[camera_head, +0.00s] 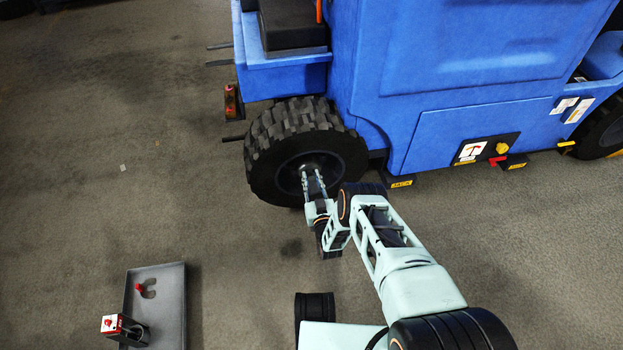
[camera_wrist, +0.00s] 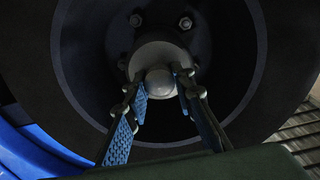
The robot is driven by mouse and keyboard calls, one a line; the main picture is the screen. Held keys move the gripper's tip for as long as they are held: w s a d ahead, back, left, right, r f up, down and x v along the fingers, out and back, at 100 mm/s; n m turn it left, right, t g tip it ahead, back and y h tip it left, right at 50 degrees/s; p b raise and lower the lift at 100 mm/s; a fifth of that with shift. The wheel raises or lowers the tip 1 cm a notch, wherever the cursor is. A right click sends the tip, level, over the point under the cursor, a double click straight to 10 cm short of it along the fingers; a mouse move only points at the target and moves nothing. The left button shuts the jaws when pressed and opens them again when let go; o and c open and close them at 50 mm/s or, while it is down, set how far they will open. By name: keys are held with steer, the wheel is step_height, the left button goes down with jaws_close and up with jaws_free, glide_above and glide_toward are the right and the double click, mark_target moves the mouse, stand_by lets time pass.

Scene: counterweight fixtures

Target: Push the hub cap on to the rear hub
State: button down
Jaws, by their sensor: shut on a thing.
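The rear wheel (camera_head: 300,140) of the blue vehicle has a black treaded tyre and a dark recessed rim. In the wrist view, bolts ring the rear hub (camera_wrist: 136,20) at its centre. The grey hub cap (camera_wrist: 160,82), with a paler rounded end, sits over the middle of the hub. My gripper (camera_wrist: 162,76) has its two blue-padded fingers on either side of the cap, shut on it. In the head view my gripper (camera_head: 311,172) reaches into the wheel. I cannot tell whether the cap is fully seated; its inner edge is in shadow.
The blue vehicle body (camera_head: 450,80) rises beside and behind the wheel. A grey tray (camera_head: 172,300) lies on the floor at lower left, with a red-and-black item (camera_head: 122,328) and a small red piece (camera_head: 139,287). The floor left of the wheel is mostly clear.

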steer(key=shift+w, duration=0.1)
steer(key=c, duration=1.6)
jaws_free()
